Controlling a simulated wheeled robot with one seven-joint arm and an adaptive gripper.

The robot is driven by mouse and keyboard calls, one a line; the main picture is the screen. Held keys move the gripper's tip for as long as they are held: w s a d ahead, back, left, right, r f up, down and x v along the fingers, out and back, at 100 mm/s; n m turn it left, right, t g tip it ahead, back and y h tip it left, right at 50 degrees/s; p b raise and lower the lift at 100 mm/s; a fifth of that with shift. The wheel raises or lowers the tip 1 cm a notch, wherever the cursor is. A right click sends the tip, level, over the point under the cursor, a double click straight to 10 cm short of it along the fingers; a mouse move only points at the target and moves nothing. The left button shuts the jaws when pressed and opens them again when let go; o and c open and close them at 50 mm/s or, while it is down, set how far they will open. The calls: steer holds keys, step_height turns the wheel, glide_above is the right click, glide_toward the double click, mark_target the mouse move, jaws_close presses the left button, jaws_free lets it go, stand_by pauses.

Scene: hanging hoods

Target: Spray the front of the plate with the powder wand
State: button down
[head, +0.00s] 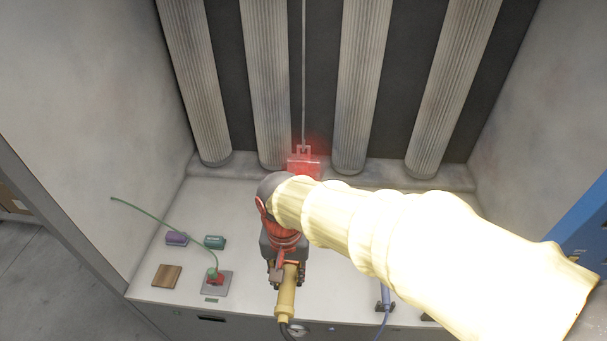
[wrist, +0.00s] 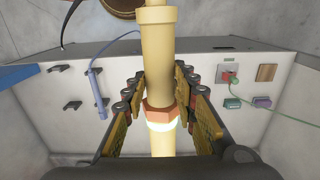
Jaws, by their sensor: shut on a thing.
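The plate (head: 304,163) hangs from a thin rod in front of the pleated columns at the back of the booth. A red haze glows around it, and my arm hides its lower part. My gripper (head: 287,267) is shut on the yellow powder wand (head: 286,297) in front of the plate. In the wrist view the wand (wrist: 158,55) runs between both fingers of my gripper (wrist: 160,88), with an orange-brown collar and a bright glowing ring. The spraying end is hidden in the head view.
A blue-grey wand (head: 386,296) sits at the booth's front edge, right of my gripper. A green-cabled red plug on a grey plate (head: 217,283), a purple block (head: 176,238), a green block (head: 214,242) and a wooden block (head: 167,275) lie left. Walls close both sides.

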steer(key=shift+f+b, duration=0.75)
steer(key=shift+f, duration=0.55)
steer(key=s, duration=1)
steer(key=shift+a, duration=0.45)
steer(key=shift+d, duration=0.1)
